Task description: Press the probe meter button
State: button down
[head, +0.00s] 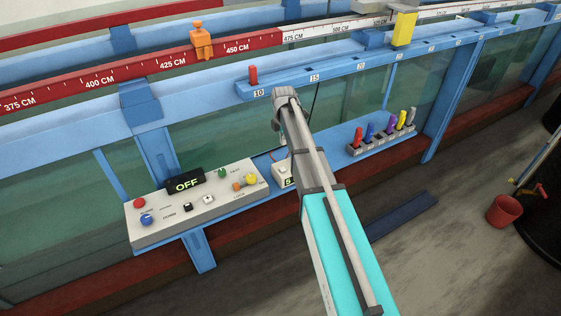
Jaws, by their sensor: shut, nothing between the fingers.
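My gripper (277,128) is small in the picture, at the far end of my arm, in front of the glass and higher in the picture than the box. It is shut and empty. It appears apart from the box.
A control panel (165,222) with an "OFF" display and coloured buttons stands left of the box. A rack of coloured pegs (368,150) is to the right. A blue numbered rail (345,71) with a red peg (253,75) runs above. A red bucket (504,211) stands on the floor.

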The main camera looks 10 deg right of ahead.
aim_at(283, 169)
jog(key=shift+w+r, duration=0.1)
jog(key=shift+w, duration=0.05)
dwell(0.4)
notch_tip(283, 169, down, 14)
jog(key=b, duration=1.3)
jog(key=shift+r+b, duration=0.1)
jog(key=shift+b, duration=0.25)
jog(key=shift+f+b, duration=0.25)
jog(key=shift+b, duration=0.05)
jog(key=shift+f+b, duration=0.55)
jog(key=shift+s+f+b, duration=0.2)
jog(key=shift+f+b, duration=0.05)
jog(key=shift+b, duration=0.15)
jog(key=shift+r, duration=0.1)
